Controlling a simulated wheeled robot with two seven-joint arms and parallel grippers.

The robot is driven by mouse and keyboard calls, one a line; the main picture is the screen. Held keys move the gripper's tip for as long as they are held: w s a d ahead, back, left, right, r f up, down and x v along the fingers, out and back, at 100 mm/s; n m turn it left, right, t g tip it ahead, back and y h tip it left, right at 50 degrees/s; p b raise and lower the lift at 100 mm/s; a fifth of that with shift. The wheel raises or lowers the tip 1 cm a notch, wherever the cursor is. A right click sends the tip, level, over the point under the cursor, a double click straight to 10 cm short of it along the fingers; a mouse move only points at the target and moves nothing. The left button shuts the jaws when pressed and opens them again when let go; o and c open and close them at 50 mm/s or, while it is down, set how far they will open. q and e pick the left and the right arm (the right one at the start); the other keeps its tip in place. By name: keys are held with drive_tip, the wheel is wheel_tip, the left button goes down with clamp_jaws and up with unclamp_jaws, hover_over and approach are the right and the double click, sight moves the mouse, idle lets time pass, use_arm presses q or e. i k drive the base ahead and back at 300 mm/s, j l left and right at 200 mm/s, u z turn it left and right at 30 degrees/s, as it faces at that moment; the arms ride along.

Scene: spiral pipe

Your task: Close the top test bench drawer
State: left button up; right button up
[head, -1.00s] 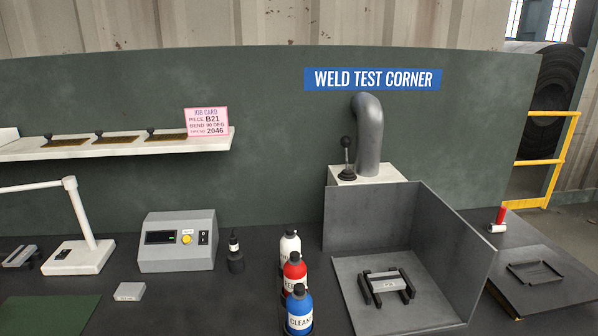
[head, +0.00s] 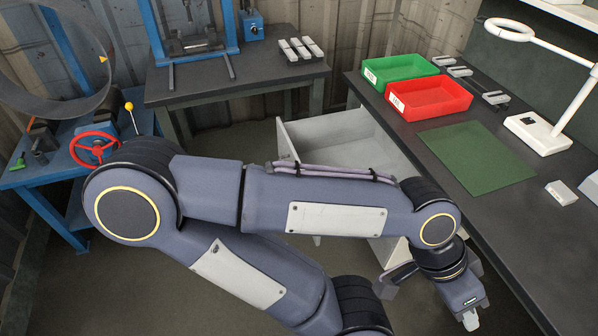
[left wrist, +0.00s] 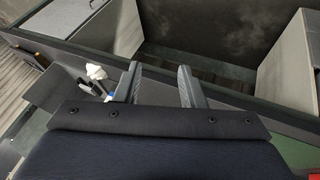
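The top test bench drawer (head: 335,130) is pale grey and stands pulled out from under the dark bench at the centre of the head view. Its front panel (head: 286,145) faces left, and my left arm hides the lower part of the drawer. My left gripper (head: 470,318) points down at the lower right of the head view, beside the bench edge and away from the drawer front. In the left wrist view its two fingers (left wrist: 158,72) stand apart with nothing between them. My right gripper is not in view.
The bench top (head: 415,150) carries a green bin (head: 398,68), a red bin (head: 430,97), a green mat (head: 477,158) and a white lamp (head: 540,133). A side table (head: 235,82) stands behind the drawer. A blue stand with a red handwheel (head: 92,148) is at left.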

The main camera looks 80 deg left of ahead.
sight(353, 140)
drive_tip(key=u, duration=2.95)
drive_tip(key=i+l, duration=0.7)
